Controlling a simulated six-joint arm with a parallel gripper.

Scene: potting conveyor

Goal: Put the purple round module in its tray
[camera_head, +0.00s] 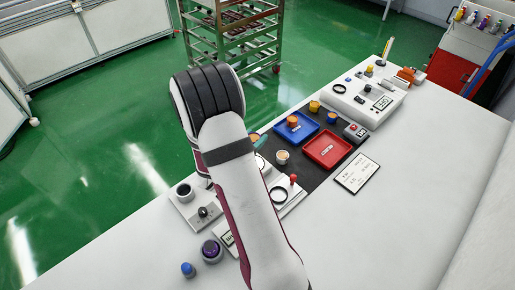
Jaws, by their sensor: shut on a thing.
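A round dark grey piece with a purple top (211,250) stands on the white table at the lower left, left of my arm. I cannot tell if it is the purple round module. A blue tray (280,134) with an orange round piece (292,121) lies on the dark belt. A red tray (341,160) with a small label in it lies to its right and nearer. No purple piece shows in either tray. My gripper is hidden behind my own arm, so its jaws and anything in them cannot be seen.
A small blue-topped piece (188,269) stands at the lower left. A box with a red button (356,132) and a white card (357,172) are to the right. The right part of the table is clear.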

